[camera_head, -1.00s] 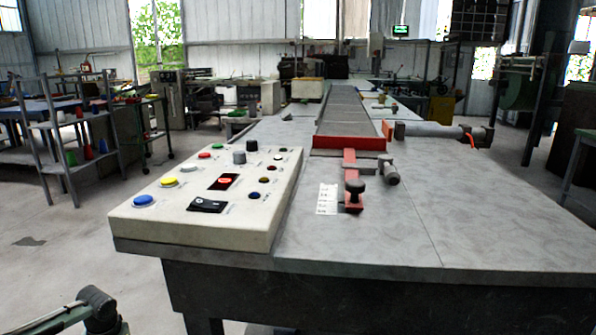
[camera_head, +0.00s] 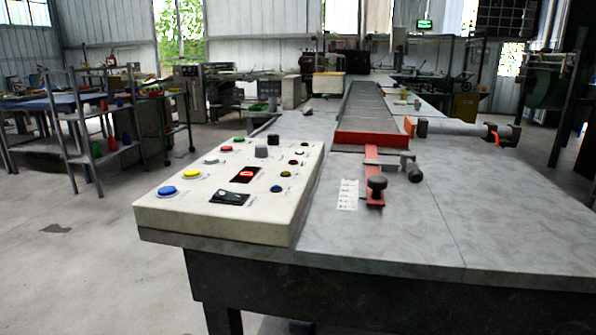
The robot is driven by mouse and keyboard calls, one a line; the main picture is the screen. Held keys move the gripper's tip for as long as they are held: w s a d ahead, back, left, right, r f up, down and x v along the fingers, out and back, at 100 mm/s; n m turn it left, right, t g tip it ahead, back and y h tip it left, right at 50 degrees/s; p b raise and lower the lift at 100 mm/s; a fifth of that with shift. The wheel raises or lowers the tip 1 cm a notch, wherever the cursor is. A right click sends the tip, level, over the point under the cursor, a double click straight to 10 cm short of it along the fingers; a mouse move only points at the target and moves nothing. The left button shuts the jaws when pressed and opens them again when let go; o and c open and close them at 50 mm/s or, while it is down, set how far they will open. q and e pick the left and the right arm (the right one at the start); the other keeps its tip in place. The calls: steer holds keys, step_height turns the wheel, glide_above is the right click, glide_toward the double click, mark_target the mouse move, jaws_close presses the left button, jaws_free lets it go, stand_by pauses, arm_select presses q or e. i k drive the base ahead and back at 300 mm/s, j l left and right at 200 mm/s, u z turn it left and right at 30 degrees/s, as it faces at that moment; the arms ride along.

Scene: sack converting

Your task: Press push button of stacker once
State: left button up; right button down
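The stacker's control panel (camera_head: 270,210) is a cream box on the near left of a grey table. It carries a blue button (camera_head: 167,190), a yellow button (camera_head: 192,173), a red button (camera_head: 226,148) and a green button (camera_head: 239,139). A red-lit rocker or display (camera_head: 244,174), a black switch (camera_head: 230,197), a grey knob (camera_head: 261,151) and several small dark buttons also sit on it. The labels are too small to read. Neither of my grippers shows in the head view.
The grey table (camera_head: 430,225) bears a long conveyor with a red end plate (camera_head: 372,138), a black-knobbed red lever (camera_head: 376,187) and a grey cylinder (camera_head: 450,128). A grey shelf rack (camera_head: 75,125) stands at left. The floor (camera_head: 85,270) left of the table is clear.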

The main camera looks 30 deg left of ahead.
mark_target(191, 173)
steer(key=u, duration=1.45)
